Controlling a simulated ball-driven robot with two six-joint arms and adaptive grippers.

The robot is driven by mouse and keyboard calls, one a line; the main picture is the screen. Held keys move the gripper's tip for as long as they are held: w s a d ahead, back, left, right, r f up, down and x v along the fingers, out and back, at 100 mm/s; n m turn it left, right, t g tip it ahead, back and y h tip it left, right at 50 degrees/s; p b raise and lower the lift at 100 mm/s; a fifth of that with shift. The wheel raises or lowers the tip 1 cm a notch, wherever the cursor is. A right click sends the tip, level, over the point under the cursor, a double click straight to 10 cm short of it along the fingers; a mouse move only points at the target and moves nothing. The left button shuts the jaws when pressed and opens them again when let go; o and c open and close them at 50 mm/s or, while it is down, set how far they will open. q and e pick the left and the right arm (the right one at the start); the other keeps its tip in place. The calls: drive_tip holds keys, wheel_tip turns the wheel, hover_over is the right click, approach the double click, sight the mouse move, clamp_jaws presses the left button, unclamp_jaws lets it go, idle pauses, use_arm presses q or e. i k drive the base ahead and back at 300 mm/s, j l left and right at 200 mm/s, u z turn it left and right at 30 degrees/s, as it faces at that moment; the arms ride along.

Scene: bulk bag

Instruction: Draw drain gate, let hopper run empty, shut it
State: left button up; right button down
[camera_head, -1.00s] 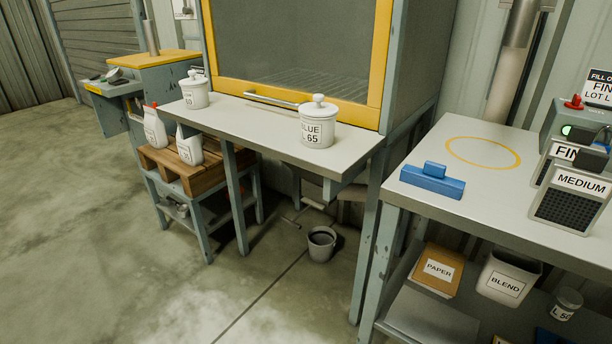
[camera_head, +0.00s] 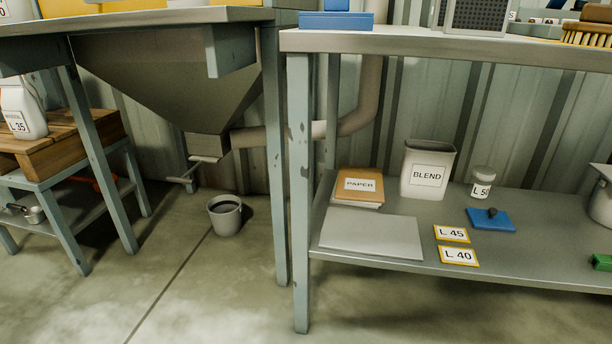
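The hopper (camera_head: 165,75) is a grey tapering funnel under the cabinet's bench, at the left of the head view. Its outlet box (camera_head: 208,146) is at the bottom, with a pale flat piece, perhaps the drain gate (camera_head: 204,159), at its lower edge. I cannot tell whether the gate is drawn or shut. A grey bucket (camera_head: 225,215) stands on the floor below and slightly right of the outlet. Its inside looks dark. No material is seen falling. Neither of my grippers is in view.
A pipe (camera_head: 262,135) runs right from the outlet. Table legs (camera_head: 301,190) stand right of the bucket. A wooden pallet (camera_head: 70,140) is at left. Floor in front is clear.

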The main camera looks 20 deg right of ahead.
sight(200, 159)
drive_tip(key=i+j+z, duration=0.35)
drive_tip(key=i+j, duration=0.15)
drive_tip(key=i+j+z, duration=0.2)
drive_tip(key=j, duration=0.2)
drive_tip(key=i+j+z, duration=0.2)
drive_tip(key=j, duration=0.15)
drive_tip(key=i+j+z, duration=0.2)
drive_tip(key=j, duration=0.2)
drive_tip(key=k, duration=0.05)
